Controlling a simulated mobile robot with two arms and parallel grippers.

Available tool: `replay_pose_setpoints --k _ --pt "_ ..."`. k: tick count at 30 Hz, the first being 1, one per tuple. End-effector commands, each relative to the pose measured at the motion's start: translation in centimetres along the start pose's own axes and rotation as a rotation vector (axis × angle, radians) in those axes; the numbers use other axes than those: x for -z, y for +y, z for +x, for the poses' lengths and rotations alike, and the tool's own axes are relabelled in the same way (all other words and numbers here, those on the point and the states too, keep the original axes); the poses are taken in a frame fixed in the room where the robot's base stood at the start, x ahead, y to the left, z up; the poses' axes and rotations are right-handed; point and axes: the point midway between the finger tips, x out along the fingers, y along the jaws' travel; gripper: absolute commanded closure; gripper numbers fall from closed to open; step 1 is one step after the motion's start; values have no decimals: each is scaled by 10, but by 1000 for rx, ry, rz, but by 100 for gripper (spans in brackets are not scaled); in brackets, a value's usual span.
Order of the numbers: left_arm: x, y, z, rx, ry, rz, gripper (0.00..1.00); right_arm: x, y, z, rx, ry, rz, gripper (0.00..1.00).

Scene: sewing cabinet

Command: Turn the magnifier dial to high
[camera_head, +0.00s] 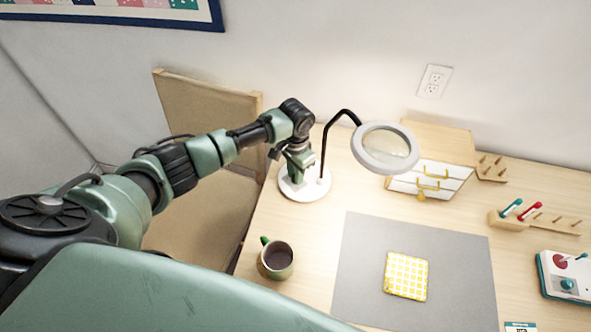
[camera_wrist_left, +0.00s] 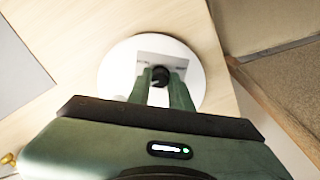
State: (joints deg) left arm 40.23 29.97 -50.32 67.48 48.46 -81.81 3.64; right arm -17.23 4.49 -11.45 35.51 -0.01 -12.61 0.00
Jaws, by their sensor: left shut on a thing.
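The magnifier lamp has a round white base (camera_head: 318,187), a black curved stem (camera_head: 323,150) and a ring-shaped white head with a lens (camera_head: 386,147) over the table. In the left wrist view, a black dial (camera_wrist_left: 160,75) sits on a pale plate on the white base (camera_wrist_left: 118,68). My left gripper (camera_head: 297,168) reaches down over the base from the left. In the wrist view its two green fingers (camera_wrist_left: 161,88) are shut on the dial, one on each side. The labels beside the dial are too small to read. My right gripper is not in view.
A mug (camera_head: 277,258) stands at the table's front left. A grey mat (camera_head: 361,270) carries a yellow checked cloth (camera_head: 406,275). A chair (camera_head: 205,110) is at left.

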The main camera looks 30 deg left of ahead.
Motion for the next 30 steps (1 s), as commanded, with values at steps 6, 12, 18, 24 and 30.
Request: replay_pose_setpoints --k 6,12,18,24,30 --pt "0 0 -2 -1 1 203 100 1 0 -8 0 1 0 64" --pt "0 0 -1 0 1 376 100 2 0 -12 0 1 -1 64" --pt "1 0 -1 0 2 511 100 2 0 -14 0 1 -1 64" --pt "1 0 -1 0 3 599 100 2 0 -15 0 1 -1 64" --pt "1 1 -1 0 3 643 100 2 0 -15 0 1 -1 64"
